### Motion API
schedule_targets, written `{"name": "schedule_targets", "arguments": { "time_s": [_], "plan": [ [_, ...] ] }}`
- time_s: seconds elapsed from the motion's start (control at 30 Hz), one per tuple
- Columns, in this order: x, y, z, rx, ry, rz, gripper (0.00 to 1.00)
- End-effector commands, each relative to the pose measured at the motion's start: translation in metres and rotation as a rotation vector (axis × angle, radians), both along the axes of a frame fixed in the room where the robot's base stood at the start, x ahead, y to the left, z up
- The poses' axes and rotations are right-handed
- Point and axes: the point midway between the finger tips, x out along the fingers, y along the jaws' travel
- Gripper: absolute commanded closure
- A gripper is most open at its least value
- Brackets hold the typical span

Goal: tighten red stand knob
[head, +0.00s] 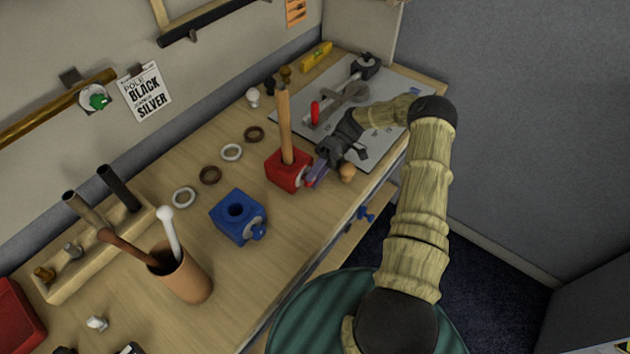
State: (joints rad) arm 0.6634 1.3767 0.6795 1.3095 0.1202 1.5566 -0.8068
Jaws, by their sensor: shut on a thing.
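The red stand (287,171) is a red block on the wooden table, with a light wooden pole (284,125) upright in its top. My gripper (317,174) is at the right side of the red stand, its fingers close against that face. It is shut on the red stand's knob, which the fingers hide almost fully. How far the knob is turned cannot be seen.
A blue stand (230,224) with an empty hole and a blue knob (257,232) sits nearer. Several rings, including a white ring (231,152), lie behind. A brown cup (186,281) holds sticks. A grey mat (385,137) with tools lies beyond my gripper.

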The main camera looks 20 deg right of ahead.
Motion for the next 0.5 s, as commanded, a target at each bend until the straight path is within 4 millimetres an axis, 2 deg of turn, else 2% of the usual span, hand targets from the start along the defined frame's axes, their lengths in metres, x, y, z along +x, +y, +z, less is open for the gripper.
{"name": "schedule_targets", "arguments": {
  "time_s": [0.5],
  "plan": [
    [-0.0006,-0.001,-0.0013,0.022,0.022,0.001,0.89]
  ]
}}
